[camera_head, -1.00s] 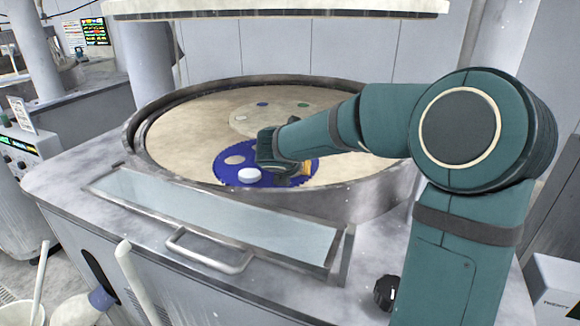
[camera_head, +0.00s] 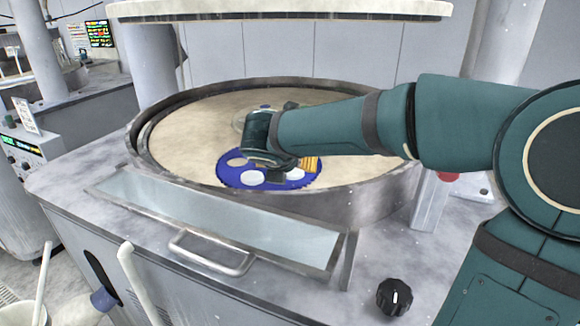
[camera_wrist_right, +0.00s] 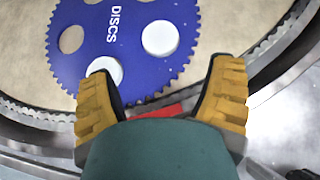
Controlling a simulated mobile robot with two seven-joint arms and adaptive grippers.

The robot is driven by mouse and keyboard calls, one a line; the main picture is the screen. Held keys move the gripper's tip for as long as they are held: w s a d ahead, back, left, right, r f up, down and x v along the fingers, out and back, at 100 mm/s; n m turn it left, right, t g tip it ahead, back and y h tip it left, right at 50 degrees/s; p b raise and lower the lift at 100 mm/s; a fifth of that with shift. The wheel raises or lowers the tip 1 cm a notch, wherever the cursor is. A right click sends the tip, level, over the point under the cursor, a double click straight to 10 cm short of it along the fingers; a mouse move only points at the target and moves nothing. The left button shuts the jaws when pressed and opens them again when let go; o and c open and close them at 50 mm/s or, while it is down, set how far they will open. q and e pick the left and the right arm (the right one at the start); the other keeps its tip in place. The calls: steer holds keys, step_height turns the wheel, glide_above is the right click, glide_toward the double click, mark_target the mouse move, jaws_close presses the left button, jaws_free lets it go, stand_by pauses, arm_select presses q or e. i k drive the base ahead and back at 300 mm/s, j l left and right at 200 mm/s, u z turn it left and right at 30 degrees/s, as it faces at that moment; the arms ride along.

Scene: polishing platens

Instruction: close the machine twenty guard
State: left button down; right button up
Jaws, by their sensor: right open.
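The machine's guard (camera_head: 215,220) is a clear panel in a metal frame with a bar handle (camera_head: 212,253) on its front. It lies folded down, tilted along the front of the round platen tub (camera_head: 370,200). My right gripper (camera_head: 285,166) is over the platen near its front rim, above a blue toothed carrier (camera_head: 238,178). In the right wrist view my right gripper (camera_wrist_right: 165,95) has its two yellow fingers spread with nothing held between them. The carrier (camera_wrist_right: 110,50) lies beyond the fingertips with white discs in it. My left gripper is out of view.
A white upper plate (camera_head: 280,10) hangs above the platen. A black knob (camera_head: 394,296) and a red button (camera_head: 447,177) are on the right of the machine top. A pale upright pole (camera_head: 135,275) stands in front at the left.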

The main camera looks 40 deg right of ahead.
mark_target(253, 254)
steer(key=k+j, duration=0.25)
steer(key=k, duration=0.25)
steer(key=k+j, duration=0.25)
steer(key=k, duration=0.2)
